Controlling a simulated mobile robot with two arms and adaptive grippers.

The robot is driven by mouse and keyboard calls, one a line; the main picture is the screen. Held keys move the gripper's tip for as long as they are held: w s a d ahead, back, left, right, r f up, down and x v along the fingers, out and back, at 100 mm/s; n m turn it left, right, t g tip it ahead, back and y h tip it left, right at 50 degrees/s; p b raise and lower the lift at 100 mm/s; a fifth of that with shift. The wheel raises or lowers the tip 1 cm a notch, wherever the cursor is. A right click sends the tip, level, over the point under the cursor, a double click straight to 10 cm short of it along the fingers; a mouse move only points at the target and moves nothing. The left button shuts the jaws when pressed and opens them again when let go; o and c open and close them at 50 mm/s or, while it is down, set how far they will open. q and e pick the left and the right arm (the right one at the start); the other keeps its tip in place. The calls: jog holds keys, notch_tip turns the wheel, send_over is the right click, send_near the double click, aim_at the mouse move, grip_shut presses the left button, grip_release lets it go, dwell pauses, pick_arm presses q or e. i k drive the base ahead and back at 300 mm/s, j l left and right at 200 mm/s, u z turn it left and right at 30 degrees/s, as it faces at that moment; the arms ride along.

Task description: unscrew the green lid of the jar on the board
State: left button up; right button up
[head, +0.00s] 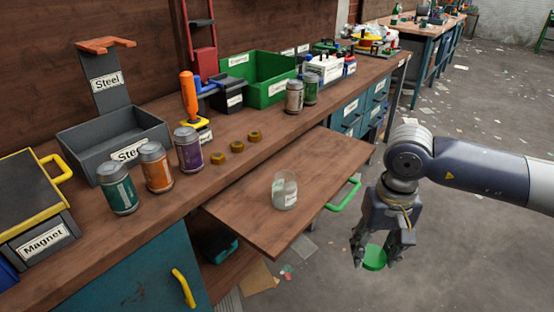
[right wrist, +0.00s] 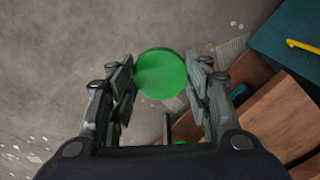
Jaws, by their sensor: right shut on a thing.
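The glass jar (head: 285,190) stands upright and without a lid on the pulled-out wooden board (head: 262,222). It is clear with a pale label. My right gripper (head: 372,262) is shut on the round green lid (head: 375,258), off the board's right side and above the floor. In the right wrist view the green lid (right wrist: 161,74) sits between the two fingertips of the right gripper (right wrist: 161,82). The lid is apart from the jar. My left gripper is not in view.
A green handle (head: 344,194) sticks out at the board's edge. On the bench behind stand several labelled jars (head: 157,168), brass nuts (head: 236,146), a grey Steel bin (head: 115,145) and a green bin (head: 262,80). The floor (head: 460,130) at right is open, with scattered paper.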

aim_at(285, 186)
jog(key=i+l+u, duration=1.05)
jog(key=l, duration=0.25)
